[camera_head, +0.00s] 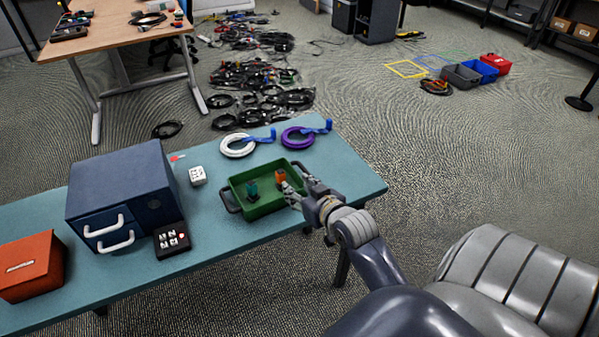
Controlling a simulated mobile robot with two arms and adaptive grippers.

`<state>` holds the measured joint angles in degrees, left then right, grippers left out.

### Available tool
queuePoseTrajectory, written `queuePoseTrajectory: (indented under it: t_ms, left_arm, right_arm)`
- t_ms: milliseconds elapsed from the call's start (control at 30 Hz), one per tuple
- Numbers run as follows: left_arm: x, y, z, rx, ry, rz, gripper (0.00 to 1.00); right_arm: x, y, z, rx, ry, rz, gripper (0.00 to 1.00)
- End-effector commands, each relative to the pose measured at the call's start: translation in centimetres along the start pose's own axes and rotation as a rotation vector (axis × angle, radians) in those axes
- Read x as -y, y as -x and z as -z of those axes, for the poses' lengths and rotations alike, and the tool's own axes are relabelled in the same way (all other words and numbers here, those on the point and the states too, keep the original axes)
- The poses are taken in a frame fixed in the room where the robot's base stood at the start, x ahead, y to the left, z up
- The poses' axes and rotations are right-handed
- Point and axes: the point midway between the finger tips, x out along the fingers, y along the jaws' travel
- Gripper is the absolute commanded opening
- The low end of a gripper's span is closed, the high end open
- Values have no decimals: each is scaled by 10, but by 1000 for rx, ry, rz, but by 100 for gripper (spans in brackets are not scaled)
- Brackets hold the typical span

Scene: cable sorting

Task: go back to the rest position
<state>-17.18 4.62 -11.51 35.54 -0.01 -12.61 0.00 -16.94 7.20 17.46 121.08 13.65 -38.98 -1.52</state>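My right gripper (288,191) reaches in from the lower right, and its fingertips are at the right side of the green tray (238,213). The fingers are small and partly blend with the tray edge, so I cannot tell whether they are open or shut. In the tray stand a teal piece (252,191) and an orange piece (280,176). The orange piece is close to the fingertips; I cannot tell whether they touch it. My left gripper is not in view.
The teal table (345,178) also bears a blue drawer box (120,190), an orange box (30,268), a black switch block (171,240), a white block (197,176), and white (237,146) and purple (297,137) cable coils. Many cables (262,75) lie on the floor behind.

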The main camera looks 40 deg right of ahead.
Motion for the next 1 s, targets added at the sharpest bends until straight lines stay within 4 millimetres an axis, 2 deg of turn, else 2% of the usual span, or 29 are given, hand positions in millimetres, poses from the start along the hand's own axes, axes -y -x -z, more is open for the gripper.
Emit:
queuePoseTrajectory:
  t_ms: [433, 567, 667, 800, 1000]
  left_arm:
    - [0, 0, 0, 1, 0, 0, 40]
    - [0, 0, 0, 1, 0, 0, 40]
    - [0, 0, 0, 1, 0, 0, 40]
    - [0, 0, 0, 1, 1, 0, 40]
    - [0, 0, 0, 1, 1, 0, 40]
  right_arm:
    - [2, 0, -2, 6, 2, 3, 39]
    - [21, 10, -22, 88, 31, 33, 39]
    - [51, 33, -58, 231, 81, 81, 39]
    - [88, 80, -108, 449, 157, 140, 39]
    - [114, 141, -153, 671, 230, 188, 39]
